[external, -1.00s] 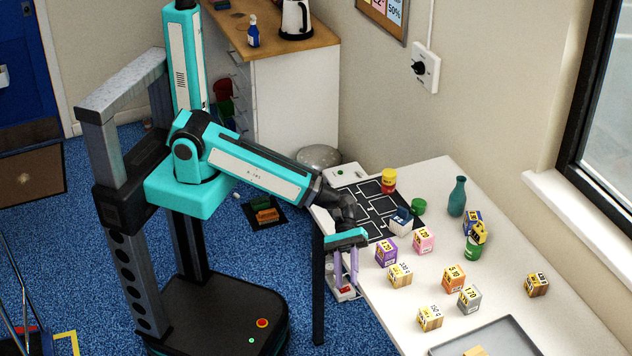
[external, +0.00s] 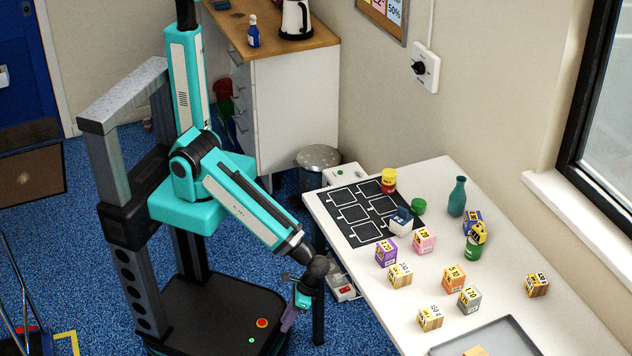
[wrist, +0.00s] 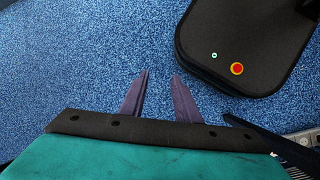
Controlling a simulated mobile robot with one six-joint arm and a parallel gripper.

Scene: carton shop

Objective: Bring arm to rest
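My gripper (external: 290,318) hangs low off the table's left edge, beside my base, pointing down toward the blue floor. In the wrist view its two purple fingers (wrist: 159,88) stand apart with only blue carpet showing between them, so it is open and empty. My arm is bent downward from the shoulder, clear of the tabletop.
The white table (external: 330,222) holds a black mat with outlined squares (external: 349,213), several small printed cartons, a teal bottle (external: 457,196) and a grey tray (external: 505,340). A lidded bin (external: 318,158) stands behind the table. A black table leg (external: 318,300) is close to my gripper.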

